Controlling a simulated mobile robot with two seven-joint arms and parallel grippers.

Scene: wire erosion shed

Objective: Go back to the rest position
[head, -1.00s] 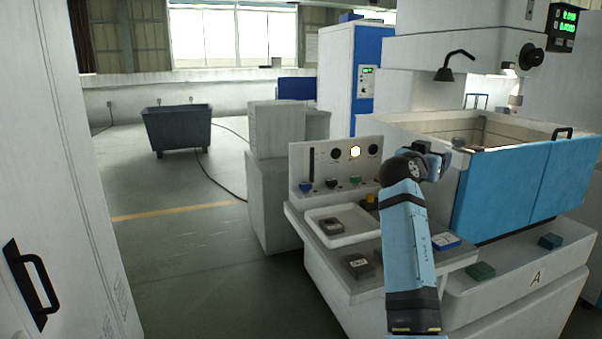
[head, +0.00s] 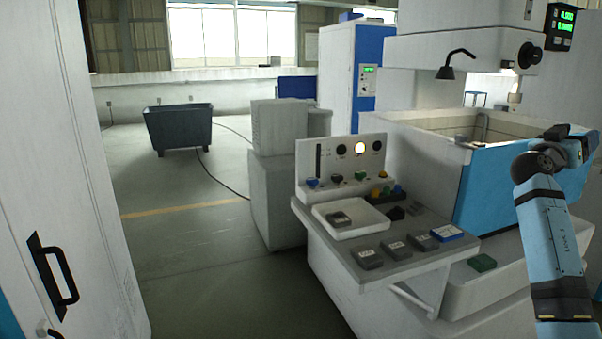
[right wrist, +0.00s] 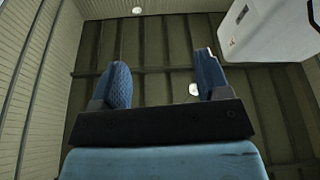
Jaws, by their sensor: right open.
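My right arm stands upright at the right of the head view. Its gripper (head: 584,142) is in front of the blue tank front (head: 490,185), clear of the console. In the right wrist view the two fingers of the right gripper (right wrist: 164,82) are spread apart with nothing between them. They point up toward the ceiling. My left gripper is not in view.
The console (head: 420,262) carries a white tray (head: 370,218) with a grey block (head: 339,218), several more blocks and a button panel (head: 343,160). A white cabinet (head: 75,170) stands close at left. A dark bin (head: 180,128) stands farther back. The floor between is free.

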